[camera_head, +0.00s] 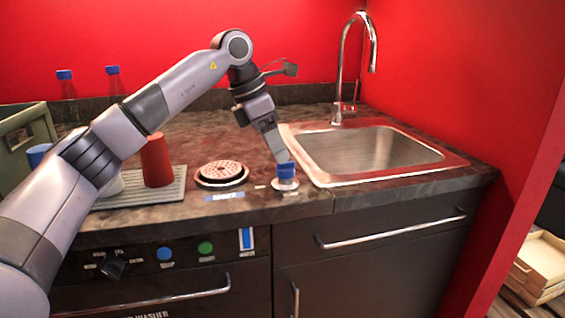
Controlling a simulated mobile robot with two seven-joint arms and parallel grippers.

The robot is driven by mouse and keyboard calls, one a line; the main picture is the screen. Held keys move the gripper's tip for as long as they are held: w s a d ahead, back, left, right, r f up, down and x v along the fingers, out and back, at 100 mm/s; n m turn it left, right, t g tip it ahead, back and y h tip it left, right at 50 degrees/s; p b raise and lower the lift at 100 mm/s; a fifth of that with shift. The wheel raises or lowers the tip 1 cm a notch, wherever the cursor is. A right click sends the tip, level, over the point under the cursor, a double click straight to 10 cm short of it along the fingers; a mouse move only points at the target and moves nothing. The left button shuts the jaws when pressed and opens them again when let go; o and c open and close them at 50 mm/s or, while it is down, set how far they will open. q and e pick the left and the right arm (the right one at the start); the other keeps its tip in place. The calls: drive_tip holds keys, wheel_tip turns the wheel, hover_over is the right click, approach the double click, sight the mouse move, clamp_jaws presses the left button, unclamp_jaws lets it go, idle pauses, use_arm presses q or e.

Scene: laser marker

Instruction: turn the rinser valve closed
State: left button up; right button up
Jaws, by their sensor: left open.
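The rinser valve is a small blue knob (286,170) on a pale round base, set in the dark counter just left of the sink. The round rinser (221,173) with a pinkish perforated top is to its left, with a blue label in front of it. My left gripper (280,157) points down at the blue knob from above, its fingertips at or very close to the knob's top. It is open. Whether the fingers touch the knob cannot be told, and the fingers partly hide it. My right gripper is not in view.
The metal sink (370,148) with a tall faucet (345,70) lies to the right. A red cup (156,160) stands on a grey ribbed mat (135,194) at left. Two blue-capped bottles (66,84) stand behind my arm. Drawer handles line the front.

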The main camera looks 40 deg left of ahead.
sight(285, 168)
use_arm(q)
drive_tip(key=x, duration=0.4)
drive_tip(key=shift+f, duration=0.15)
drive_tip(key=shift+d, duration=0.1)
drive_tip(key=c, duration=1)
